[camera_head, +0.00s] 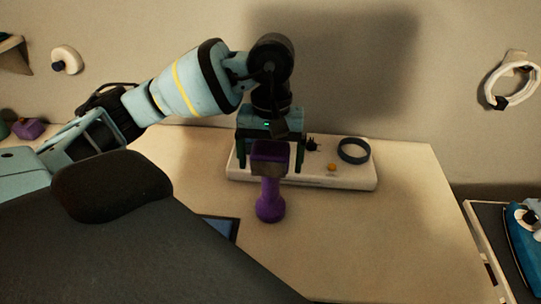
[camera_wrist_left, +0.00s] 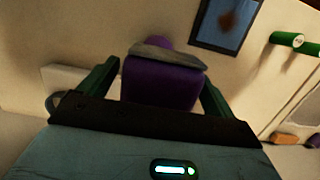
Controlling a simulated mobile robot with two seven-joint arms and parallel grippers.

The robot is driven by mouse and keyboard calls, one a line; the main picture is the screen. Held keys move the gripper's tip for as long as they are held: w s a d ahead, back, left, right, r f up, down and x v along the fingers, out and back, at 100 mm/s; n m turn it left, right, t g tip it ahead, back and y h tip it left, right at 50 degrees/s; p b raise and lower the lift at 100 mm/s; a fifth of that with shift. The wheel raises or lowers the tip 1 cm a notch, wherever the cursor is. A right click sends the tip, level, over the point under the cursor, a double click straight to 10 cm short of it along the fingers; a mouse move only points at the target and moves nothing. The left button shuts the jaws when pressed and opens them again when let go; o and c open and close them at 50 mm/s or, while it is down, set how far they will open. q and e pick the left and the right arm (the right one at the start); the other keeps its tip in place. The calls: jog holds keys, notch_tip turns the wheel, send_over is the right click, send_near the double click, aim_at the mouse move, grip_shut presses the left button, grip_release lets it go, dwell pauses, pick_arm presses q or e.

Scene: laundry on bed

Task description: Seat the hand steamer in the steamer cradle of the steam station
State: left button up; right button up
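The hand steamer (camera_head: 270,195) is purple with a grey band and stands roughly upright, its round end low in front of the steam station. It also shows in the left wrist view (camera_wrist_left: 160,85). My left gripper (camera_head: 270,166) is above it, with one finger on either side of its head and narrow gaps visible. The steam station (camera_head: 340,183) is a long white base behind the steamer. It carries a dark ring (camera_head: 354,150), an orange knob (camera_head: 331,167) and a small black part (camera_head: 312,144). I cannot tell which is the cradle. My right gripper is out of view.
A dark flat panel (camera_head: 220,228) lies on the table left of the steamer. The table (camera_head: 390,240) is clear at the front right. A blue object (camera_head: 525,240) sits beyond its right edge. A white ring fixture (camera_head: 510,82) is on the wall.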

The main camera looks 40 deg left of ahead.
pick_arm(q)
jog(key=shift+r, duration=0.4)
jog(key=r, duration=0.3)
jog(key=w+r+p, duration=0.1)
jog(key=r, duration=0.3)
jog(key=a+r, duration=0.1)
jog(key=r, duration=0.3)
jog(key=shift+w+r, duration=0.2)
jog(key=shift+w, duration=0.05)
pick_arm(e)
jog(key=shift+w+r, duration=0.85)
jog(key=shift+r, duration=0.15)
pick_arm(q)
jog(key=shift+o, duration=0.4)
jog(key=shift+f, duration=0.1)
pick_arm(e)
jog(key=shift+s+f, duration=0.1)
